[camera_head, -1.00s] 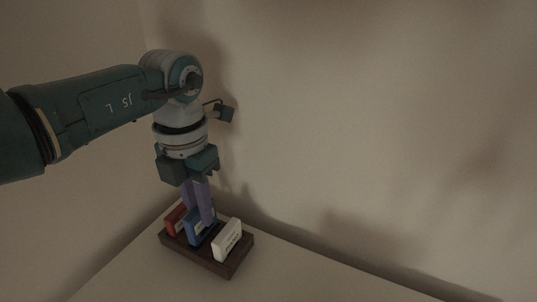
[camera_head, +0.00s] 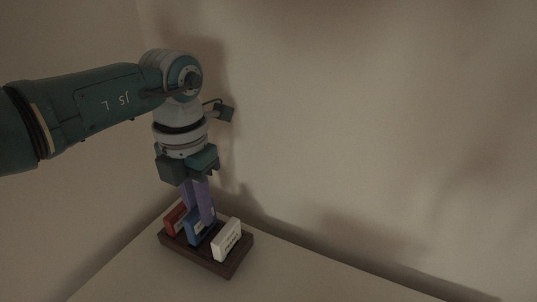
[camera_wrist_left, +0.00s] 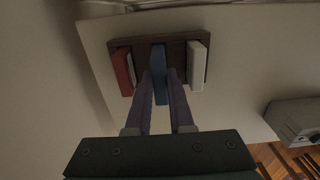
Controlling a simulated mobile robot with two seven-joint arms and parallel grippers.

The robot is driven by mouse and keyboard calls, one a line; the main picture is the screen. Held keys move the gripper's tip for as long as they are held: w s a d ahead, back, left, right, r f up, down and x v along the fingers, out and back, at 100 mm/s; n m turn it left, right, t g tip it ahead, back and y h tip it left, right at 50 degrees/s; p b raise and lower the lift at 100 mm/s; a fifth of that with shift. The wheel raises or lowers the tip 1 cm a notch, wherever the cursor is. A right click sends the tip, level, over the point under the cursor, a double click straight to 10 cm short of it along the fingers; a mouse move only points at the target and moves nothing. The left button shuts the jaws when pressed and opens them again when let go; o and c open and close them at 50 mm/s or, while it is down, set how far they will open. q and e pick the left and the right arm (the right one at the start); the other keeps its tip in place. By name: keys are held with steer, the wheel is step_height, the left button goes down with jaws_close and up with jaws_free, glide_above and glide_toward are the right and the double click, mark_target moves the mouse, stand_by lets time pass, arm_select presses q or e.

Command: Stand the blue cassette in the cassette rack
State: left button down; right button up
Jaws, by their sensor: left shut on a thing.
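The blue cassette (camera_head: 198,231) stands in the middle of the dark brown cassette rack (camera_head: 208,263), between a red cassette (camera_head: 175,219) on the left and a white cassette (camera_head: 227,239) on the right. My left gripper (camera_head: 204,222) points down at it, with its purple fingers shut on the blue cassette. In the left wrist view the blue cassette (camera_wrist_left: 159,62) lies between the tips of my left gripper (camera_wrist_left: 160,88), and its lower end meets the rack (camera_wrist_left: 142,44). How deep it sits in its slot is hidden. My right gripper is not in view.
The rack stands on a pale surface (camera_head: 300,277) near the corner of two walls. The surface right of the rack is clear in the head view. A grey box-like object (camera_wrist_left: 295,118) shows at the right of the left wrist view.

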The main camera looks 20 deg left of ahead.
arm_select(q)
steer(key=shift+f+b, duration=1.15)
steer(key=shift+f, duration=0.15)
steer(key=c, duration=0.7)
jaws_free()
steer(key=shift+r, duration=0.15)
step_height(320, 180, up, 9)
steer(key=shift+r+p, duration=0.1)
steer(key=shift+p, duration=1.15)
steer(key=shift+r, duration=0.3)
